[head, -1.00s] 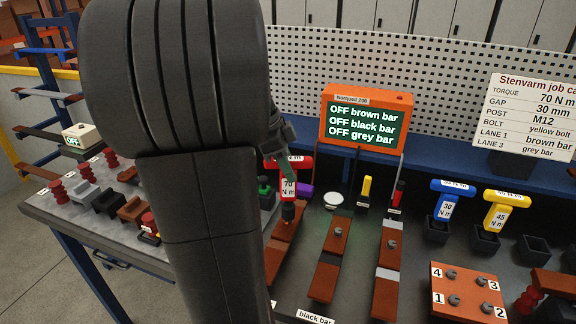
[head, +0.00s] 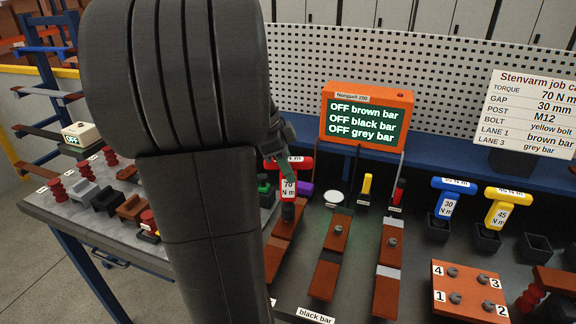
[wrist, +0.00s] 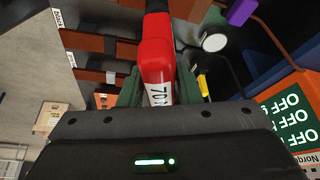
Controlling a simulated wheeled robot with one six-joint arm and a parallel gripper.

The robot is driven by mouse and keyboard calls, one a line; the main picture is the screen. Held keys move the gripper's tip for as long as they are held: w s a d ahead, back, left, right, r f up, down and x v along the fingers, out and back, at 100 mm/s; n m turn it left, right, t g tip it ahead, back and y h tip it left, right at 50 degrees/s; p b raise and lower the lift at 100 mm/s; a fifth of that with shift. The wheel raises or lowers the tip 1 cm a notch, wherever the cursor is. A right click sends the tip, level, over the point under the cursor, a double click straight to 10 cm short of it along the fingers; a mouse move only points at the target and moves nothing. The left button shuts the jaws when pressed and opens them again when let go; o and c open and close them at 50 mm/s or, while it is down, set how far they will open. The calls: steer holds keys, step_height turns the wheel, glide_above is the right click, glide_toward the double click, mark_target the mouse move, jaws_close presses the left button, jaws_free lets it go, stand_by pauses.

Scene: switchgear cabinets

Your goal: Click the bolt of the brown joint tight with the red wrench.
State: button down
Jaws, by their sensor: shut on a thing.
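The red wrench (head: 289,186), marked 70 N m, stands upright with its dark socket end down at the leftmost copper bar joint (head: 283,243). My gripper (head: 281,166) is shut on the wrench near its top, partly hidden behind my arm. In the wrist view the red wrench (wrist: 157,62) sits between the green fingers of my gripper (wrist: 158,88). The bolt under the socket is hidden, and so is this lane's label. I cannot tell how fully the socket sits on the bolt. The display (head: 366,120) reads OFF for the brown, black and grey bars.
Two more bar joints, the middle one (head: 328,265) and the right one (head: 387,270), lie to the right with bare bolts. Blue (head: 449,205) and yellow (head: 498,208) wrenches stand in holders further right. A numbered bolt block (head: 468,290) is at the front right.

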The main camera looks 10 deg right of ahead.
steer(key=shift+f, duration=0.3)
stand_by(0.6)
steer(key=shift+m+g+y, duration=0.3)
steer(key=shift+m+g, duration=0.5)
steer(key=shift+m, duration=1.2)
steer(key=shift+m+g+y+p, duration=0.5)
steer(key=shift+m+p, duration=0.35)
steer(key=shift+m, duration=0.95)
steer(key=shift+m, duration=0.3)
steer(key=n+h+b, duration=0.1)
steer(key=n, duration=0.2)
steer(key=shift+f+n+t, duration=0.1)
steer(key=shift+n+t, duration=0.2)
steer(key=shift+t, duration=0.1)
steer(key=n+t, duration=0.1)
steer(key=n, duration=0.1)
steer(key=n+b, duration=0.1)
steer(key=n, duration=0.1)
steer(key=shift+n+t+h, duration=0.3)
steer(key=shift+t, duration=0.1)
steer(key=shift+m, duration=0.4)
